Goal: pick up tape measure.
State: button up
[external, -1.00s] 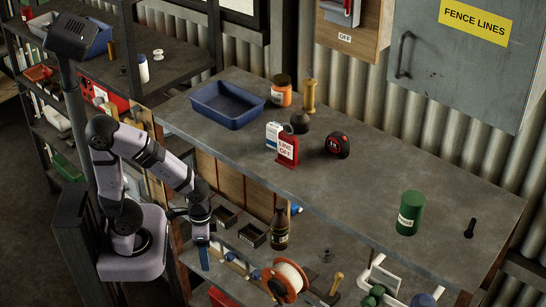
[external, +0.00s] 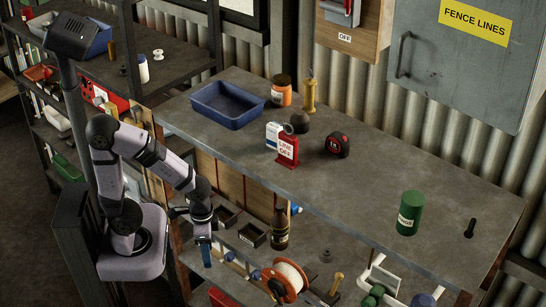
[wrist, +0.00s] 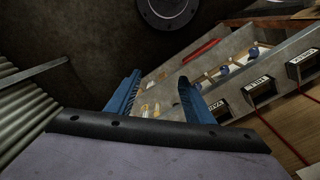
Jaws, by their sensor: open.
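The tape measure (external: 337,145) is black and red and sits on the grey bench top, to the right of a red sign block. My gripper (external: 206,255) hangs low beside the front of the bench, below the bench top and well to the left of the tape measure. In the wrist view, my gripper (wrist: 158,97) shows two blue fingers apart with nothing between them. The tape measure does not show in the wrist view.
A red and white sign block (external: 287,149) stands close to the tape measure, with a dark bell-shaped object (external: 300,122) behind. A blue tray (external: 227,105) and green can (external: 410,213) are also on the bench. The bench between tape measure and can is clear.

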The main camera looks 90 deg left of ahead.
jog(key=w+d+r+t+h+p, duration=0.3)
jog(key=w+r, duration=0.8)
jog(key=r, duration=0.2)
jog(key=w+d+r+t+h+p, duration=0.2)
jog(key=w+r+h+p, duration=0.1)
jog(key=w+r, duration=0.9)
jog(key=w+d+r+t+h+p, duration=0.3)
jog(key=w+r, duration=0.8)
jog(key=r, duration=0.2)
jog(key=m+t+h+b, duration=0.1)
jog(key=m+t+b, duration=0.15)
jog(key=m, duration=0.65)
send_over(333, 133)
jog(key=s+a, duration=0.3)
jog(key=f, duration=0.2)
jog(key=shift+s+a+f+b, duration=0.1)
jog(key=shift+f+b, duration=0.5)
jog(key=shift+f, duration=0.9)
jog(key=shift+s+a+f+b, duration=0.1)
jog(key=shift+f+b, duration=0.45)
jog(key=shift+f, duration=0.9)
jog(key=shift+f, duration=0.1)
